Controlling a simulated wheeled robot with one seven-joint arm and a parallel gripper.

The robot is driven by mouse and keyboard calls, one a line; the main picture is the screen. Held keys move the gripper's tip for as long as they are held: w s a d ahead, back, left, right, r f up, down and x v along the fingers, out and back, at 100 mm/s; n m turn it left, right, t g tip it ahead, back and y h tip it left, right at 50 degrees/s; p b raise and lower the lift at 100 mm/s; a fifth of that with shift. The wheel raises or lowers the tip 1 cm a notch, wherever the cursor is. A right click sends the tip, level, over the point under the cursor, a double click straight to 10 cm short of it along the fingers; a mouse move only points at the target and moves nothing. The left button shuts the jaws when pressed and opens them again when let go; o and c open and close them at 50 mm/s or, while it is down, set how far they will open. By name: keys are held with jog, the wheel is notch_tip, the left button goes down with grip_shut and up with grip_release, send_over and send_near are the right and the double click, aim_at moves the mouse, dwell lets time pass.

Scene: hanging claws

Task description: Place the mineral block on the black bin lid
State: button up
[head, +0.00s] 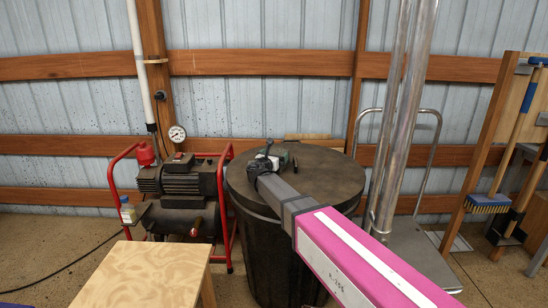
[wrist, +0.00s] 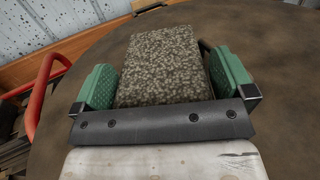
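The mineral block (wrist: 160,66) is a speckled grey-brown slab, seen between my gripper's fingers in the wrist view. The black bin lid (wrist: 285,85) lies beneath and around it. In the head view the round lid (head: 325,180) tops a black bin, and my gripper (head: 268,160) is over its back left part. My gripper (wrist: 164,82) has green pads on both sides of the block, with narrow gaps showing, wider on the right, so it looks slightly open. In the head view my arm and gripper hide most of the block. Its underside contact is hidden.
A red-framed compressor (head: 183,185) stands just left of the bin. A wooden table (head: 145,275) is at the front left. A shiny metal duct (head: 400,115) and a cart (head: 425,255) are at the right. A wooden rack with brooms (head: 488,203) stands further right.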

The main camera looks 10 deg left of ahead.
jog(key=shift+r, duration=0.2)
jog(key=shift+s+r, duration=0.1)
jog(key=shift+s, duration=0.25)
jog(key=s, duration=0.3)
jog(key=s+a, duration=0.1)
jog(key=s, duration=0.7)
jog(key=shift+a, duration=0.4)
jog(key=shift+s, duration=0.1)
